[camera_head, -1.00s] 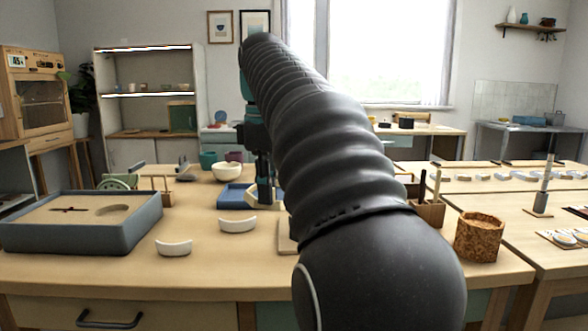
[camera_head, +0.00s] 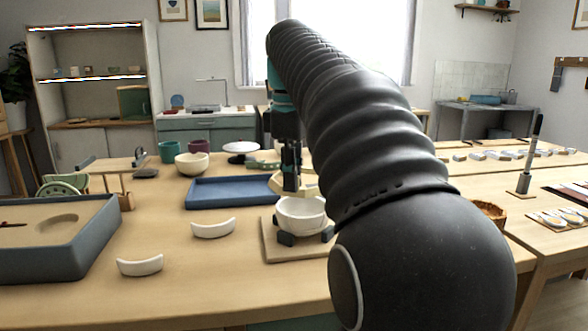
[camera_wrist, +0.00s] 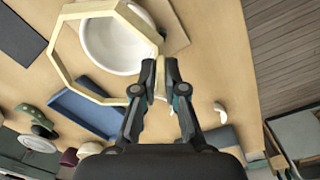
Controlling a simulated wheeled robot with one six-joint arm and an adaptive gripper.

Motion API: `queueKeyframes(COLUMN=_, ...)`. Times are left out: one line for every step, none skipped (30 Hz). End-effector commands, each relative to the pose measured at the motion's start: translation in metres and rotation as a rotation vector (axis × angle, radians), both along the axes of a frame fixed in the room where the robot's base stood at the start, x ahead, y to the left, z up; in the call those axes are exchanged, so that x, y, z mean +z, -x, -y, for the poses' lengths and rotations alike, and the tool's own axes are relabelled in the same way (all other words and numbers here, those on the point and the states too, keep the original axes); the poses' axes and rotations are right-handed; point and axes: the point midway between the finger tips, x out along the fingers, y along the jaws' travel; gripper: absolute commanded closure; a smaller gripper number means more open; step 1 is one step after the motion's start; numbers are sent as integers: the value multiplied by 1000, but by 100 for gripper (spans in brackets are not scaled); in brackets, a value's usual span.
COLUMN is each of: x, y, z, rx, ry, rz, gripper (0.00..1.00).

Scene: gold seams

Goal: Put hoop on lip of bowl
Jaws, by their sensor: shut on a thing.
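The hoop is a pale wooden many-sided ring (camera_wrist: 60,68); in the wrist view my gripper (camera_wrist: 160,72) is shut on one side of it. In the head view only a small pale part of the hoop (camera_head: 309,187) shows beside my gripper (camera_head: 291,186). The white bowl (camera_head: 303,214) stands upright in dark supports on a square wooden board (camera_head: 268,240). In the wrist view the hoop is nearer the camera than the bowl (camera_wrist: 112,48) and overlaps it off-centre. I cannot tell the height between them.
A blue tray (camera_head: 228,194) lies behind the board. Two curved white pieces (camera_head: 213,229) (camera_head: 139,266) lie on the table to the left. A grey box (camera_head: 75,262) stands at the far left, and a cork pot (camera_head: 491,212) is partly hidden by my arm.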

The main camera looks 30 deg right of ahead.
Motion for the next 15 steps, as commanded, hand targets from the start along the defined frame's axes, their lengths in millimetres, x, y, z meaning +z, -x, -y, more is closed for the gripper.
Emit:
queueKeyframes(x=-4, y=0, z=0, rx=-1, ry=0, rz=0, gripper=100)
queueKeyframes(x=-6, y=0, z=1, rx=-2, ry=0, rz=-1, gripper=100)
queueKeyframes(x=-9, y=1, z=1, rx=-2, ry=0, rz=-1, gripper=100)
queueKeyframes(x=-12, y=1, z=1, rx=-3, ry=-1, rz=-1, gripper=100)
queueKeyframes(x=-14, y=1, z=1, rx=-3, ry=-1, rz=-1, gripper=100)
queueKeyframes(x=-17, y=0, z=1, rx=-3, ry=0, rz=0, gripper=100)
queueKeyframes(x=-18, y=0, z=2, rx=-3, ry=0, rz=0, gripper=100)
queueKeyframes(x=-20, y=0, z=2, rx=-4, ry=0, rz=0, gripper=100)
queueKeyframes(x=-22, y=1, z=2, rx=-4, ry=0, rz=0, gripper=100)
queueKeyframes(x=-23, y=1, z=2, rx=-4, ry=0, rz=0, gripper=100)
queueKeyframes(x=-24, y=1, z=2, rx=-4, ry=0, rz=0, gripper=100)
queueKeyframes(x=-26, y=1, z=2, rx=-5, ry=0, rz=0, gripper=100)
queueKeyframes(x=-27, y=1, z=2, rx=-5, ry=0, rz=0, gripper=100)
queueKeyframes(x=-27, y=1, z=2, rx=-5, ry=0, rz=0, gripper=100)
queueKeyframes(x=-28, y=1, z=2, rx=-5, ry=0, rz=0, gripper=100)
